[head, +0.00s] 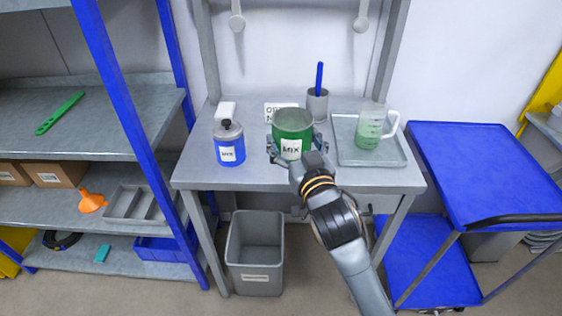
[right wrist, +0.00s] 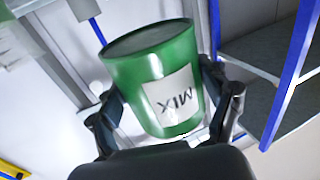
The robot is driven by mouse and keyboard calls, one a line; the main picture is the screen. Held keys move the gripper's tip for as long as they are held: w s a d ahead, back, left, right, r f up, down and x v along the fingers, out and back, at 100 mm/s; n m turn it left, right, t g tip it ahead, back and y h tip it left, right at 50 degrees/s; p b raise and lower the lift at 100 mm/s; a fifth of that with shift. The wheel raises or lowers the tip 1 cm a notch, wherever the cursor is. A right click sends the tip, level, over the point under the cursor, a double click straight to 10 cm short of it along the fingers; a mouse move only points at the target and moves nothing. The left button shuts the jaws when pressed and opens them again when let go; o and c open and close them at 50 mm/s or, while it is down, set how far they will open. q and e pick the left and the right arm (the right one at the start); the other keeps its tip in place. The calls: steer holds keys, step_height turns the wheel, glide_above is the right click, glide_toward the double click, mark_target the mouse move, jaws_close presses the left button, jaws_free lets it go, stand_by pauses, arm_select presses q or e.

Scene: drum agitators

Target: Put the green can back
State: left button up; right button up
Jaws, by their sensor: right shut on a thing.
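The green can (head: 292,124), with a white MIX label, is at the middle of the grey workbench (head: 200,178). My right gripper (head: 294,150) has a finger on each side of the can and is shut on it. In the right wrist view the green can (right wrist: 150,75) fills the middle, between both fingers of the right gripper (right wrist: 165,110). The can looks about upright in the head view; I cannot tell whether its base touches the bench. A white sign (head: 277,106) behind it is partly hidden by the can. My left gripper is not in view.
A blue can (head: 229,148) with a black knob stands left of the green can. A grey cup (head: 317,106) with a blue-handled tool stands behind right. A measuring jug (head: 372,128) stands in a grey tray (head: 345,155). A blue cart (head: 485,165) is at right, shelves (head: 100,150) at left.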

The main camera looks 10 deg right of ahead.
steer(key=shift+s+a+y, duration=0.2)
steer(key=shift+a+y, duration=0.1)
steer(key=shift+a, duration=0.15)
steer(key=shift+w, duration=0.2)
steer(key=w+d+f, duration=0.1)
steer(key=w+f, duration=0.2)
steer(key=w, duration=0.1)
steer(key=w+d+f, duration=0.2)
steer(key=w+f, duration=0.1)
steer(key=w, duration=0.1)
steer(key=w+d+f+p, duration=0.1)
steer(key=w+d+f, duration=0.1)
steer(key=w+f, duration=0.1)
steer(key=shift+w+f, duration=0.15)
steer(key=shift+w, duration=0.35)
steer(key=shift+w+f, duration=0.15)
steer(key=shift+f, duration=1.65)
steer(key=shift+f, duration=0.15)
steer(key=o, duration=1.5)
steer(key=shift+o, duration=0.2)
